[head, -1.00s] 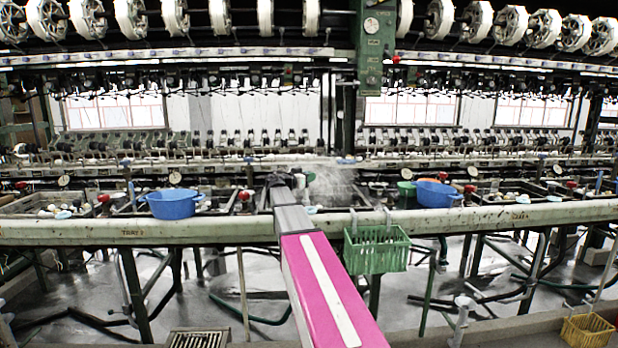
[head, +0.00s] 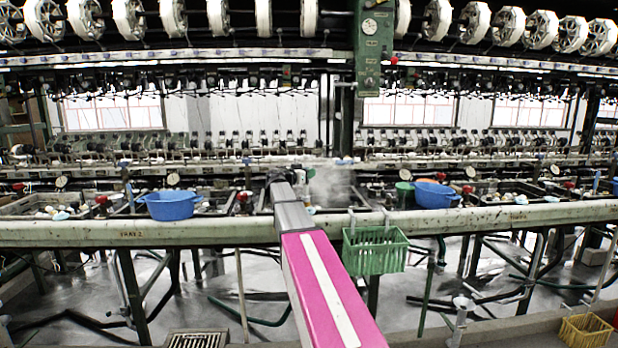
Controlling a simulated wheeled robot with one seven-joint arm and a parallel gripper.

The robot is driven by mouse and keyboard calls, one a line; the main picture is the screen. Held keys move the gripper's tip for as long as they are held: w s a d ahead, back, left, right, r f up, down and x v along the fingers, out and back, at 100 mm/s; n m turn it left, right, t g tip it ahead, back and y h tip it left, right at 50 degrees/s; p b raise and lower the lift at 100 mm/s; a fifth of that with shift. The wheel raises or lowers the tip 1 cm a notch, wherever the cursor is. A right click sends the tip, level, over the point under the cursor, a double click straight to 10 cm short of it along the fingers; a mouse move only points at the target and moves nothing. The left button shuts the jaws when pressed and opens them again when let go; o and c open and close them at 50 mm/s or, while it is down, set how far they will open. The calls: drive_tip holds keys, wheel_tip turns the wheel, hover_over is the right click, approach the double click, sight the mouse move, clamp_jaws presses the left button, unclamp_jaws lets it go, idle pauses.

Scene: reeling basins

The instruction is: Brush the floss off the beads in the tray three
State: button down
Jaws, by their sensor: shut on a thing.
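My arm reaches away from me over the front rail to the middle basin, between the one with a tray label on the left and the one on the right. I take this middle basin (head: 335,207) for tray three. Its inside is largely hidden by my arm and pale steam, and I cannot make out beads, floss or a brush. My gripper (head: 292,175) is at the far dark end of the arm, low over this basin. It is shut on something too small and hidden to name.
A blue tub (head: 172,206) stands left and another blue tub (head: 436,195) right, beside a green pot (head: 404,193). A green basket (head: 375,250) hangs on the front rail (head: 450,222), right of my arm. A yellow basket (head: 585,330) is on the floor at lower right.

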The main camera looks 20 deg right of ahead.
wheel_tip(320, 180, up, 9)
drive_tip(key=s, duration=0.1)
drive_tip(key=shift+a+r, duration=0.15)
drive_tip(key=shift+r, duration=0.05)
idle(1.0)
idle(0.7)
